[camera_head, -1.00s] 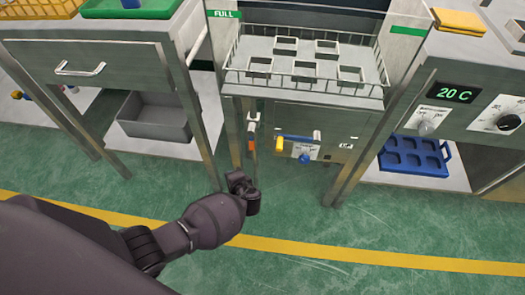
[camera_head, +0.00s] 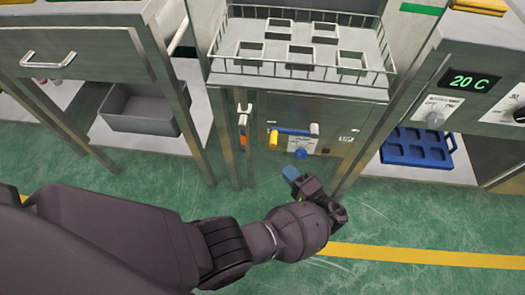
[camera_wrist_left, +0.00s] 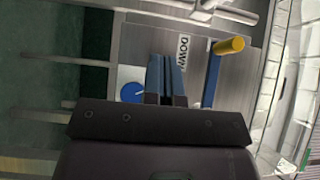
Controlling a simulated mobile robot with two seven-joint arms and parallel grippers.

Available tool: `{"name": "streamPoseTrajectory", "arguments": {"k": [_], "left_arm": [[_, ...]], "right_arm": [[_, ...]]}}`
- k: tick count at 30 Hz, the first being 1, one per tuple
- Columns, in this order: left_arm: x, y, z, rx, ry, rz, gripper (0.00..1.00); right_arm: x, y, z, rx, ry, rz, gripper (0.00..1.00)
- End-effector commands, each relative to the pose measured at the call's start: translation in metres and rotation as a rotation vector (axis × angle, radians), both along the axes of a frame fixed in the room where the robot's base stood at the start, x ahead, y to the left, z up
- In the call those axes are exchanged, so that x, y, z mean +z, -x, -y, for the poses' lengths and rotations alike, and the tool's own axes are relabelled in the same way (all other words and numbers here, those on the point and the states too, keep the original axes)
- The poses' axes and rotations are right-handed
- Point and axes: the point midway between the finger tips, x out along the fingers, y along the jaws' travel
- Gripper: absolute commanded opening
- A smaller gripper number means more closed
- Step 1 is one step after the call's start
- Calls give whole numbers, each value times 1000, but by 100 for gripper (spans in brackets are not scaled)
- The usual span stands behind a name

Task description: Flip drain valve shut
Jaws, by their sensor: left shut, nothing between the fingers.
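On the front of the tank stand, a blue lever (camera_head: 293,131) with a yellow end (camera_head: 273,138) lies nearly level, above a blue knob (camera_head: 300,153). To their left hangs a slim upright orange-and-white handle (camera_head: 243,120). I cannot tell which is the drain valve. My left gripper (camera_head: 291,173) is shut and empty, below and in front of the blue knob. In the left wrist view, the shut fingers (camera_wrist_left: 166,77) are between the blue knob (camera_wrist_left: 131,92) and the blue lever (camera_wrist_left: 212,80); contact cannot be judged. My right gripper is not in view.
A wire-railed tray (camera_head: 264,68) tops the stand. A steel leg (camera_head: 362,150) stands right of my gripper. A grey bin (camera_head: 142,110) sits on the left shelf, a blue rack (camera_head: 415,147) on the right shelf. Green floor (camera_head: 400,220) in front is open.

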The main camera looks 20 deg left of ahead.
Motion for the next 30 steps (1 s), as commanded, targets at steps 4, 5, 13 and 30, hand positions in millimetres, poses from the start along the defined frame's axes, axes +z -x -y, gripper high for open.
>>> {"name": "streamPoseTrajectory", "arguments": {"k": [4,5,13,30], "left_arm": [[1,-7,-12,1,-2,1,0],[1,-9,-16,1,-1,2,0],[1,-31,-56,1,-2,2,0],[2,-38,-123,1,0,1,0]], "right_arm": [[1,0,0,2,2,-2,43],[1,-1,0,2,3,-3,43],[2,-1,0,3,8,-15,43],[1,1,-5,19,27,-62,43]]}}
